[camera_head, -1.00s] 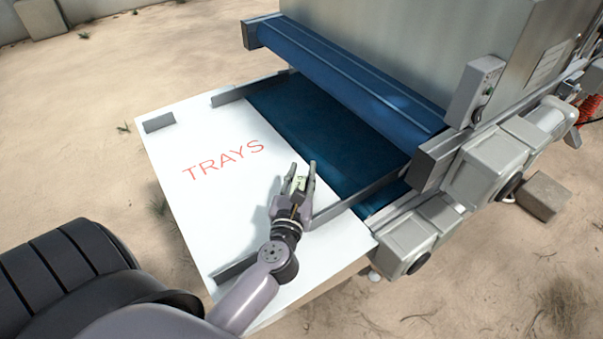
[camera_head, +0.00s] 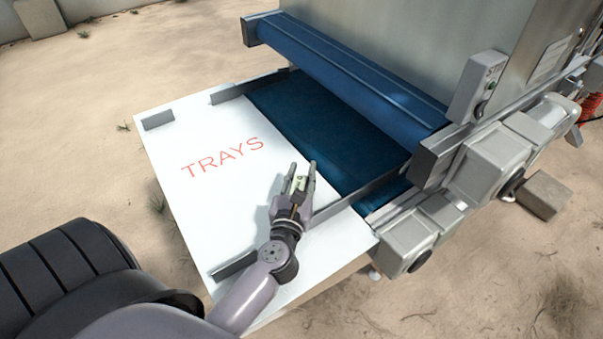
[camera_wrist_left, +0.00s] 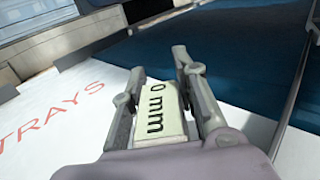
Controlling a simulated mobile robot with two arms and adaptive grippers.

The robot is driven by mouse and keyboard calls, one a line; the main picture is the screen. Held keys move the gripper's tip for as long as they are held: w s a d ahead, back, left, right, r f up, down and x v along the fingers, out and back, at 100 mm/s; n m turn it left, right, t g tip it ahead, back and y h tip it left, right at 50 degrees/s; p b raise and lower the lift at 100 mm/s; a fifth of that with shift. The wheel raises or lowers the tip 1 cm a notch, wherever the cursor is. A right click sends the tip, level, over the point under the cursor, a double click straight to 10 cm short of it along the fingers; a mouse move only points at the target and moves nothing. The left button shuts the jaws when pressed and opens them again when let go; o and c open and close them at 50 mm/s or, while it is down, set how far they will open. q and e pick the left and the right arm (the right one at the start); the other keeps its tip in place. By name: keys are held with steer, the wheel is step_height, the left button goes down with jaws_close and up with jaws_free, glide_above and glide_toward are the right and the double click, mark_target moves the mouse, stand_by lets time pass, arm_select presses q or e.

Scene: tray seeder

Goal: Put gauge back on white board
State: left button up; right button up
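My left gripper (camera_head: 299,170) is over the white board (camera_head: 190,205) marked TRAYS, near its edge with the blue belt. It is shut on the gauge (camera_wrist_left: 160,110), a pale block with black lettering that reads "0 mm" where visible. In the left wrist view the gauge sits between the two fingers (camera_wrist_left: 160,75), and part of it is hidden by the gripper. In the head view the gauge shows only as a small light patch between the fingers. Whether it touches the board is hard to tell. My right gripper is not in view.
The blue belt (camera_head: 315,125) runs under a blue roller cover (camera_head: 345,75) of the machine. Grey guide rails stand on the board: one beside my gripper (camera_head: 360,190), one at the near left (camera_head: 235,263), and a short one at the far left (camera_head: 158,121). The board around TRAYS is clear.

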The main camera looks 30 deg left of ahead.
arm_select(q)
steer(key=o, duration=0.5)
steer(key=shift+s, duration=0.2)
steer(key=v, duration=1.1)
steer(key=shift+s+d, duration=0.2)
steer(key=shift+s, duration=0.1)
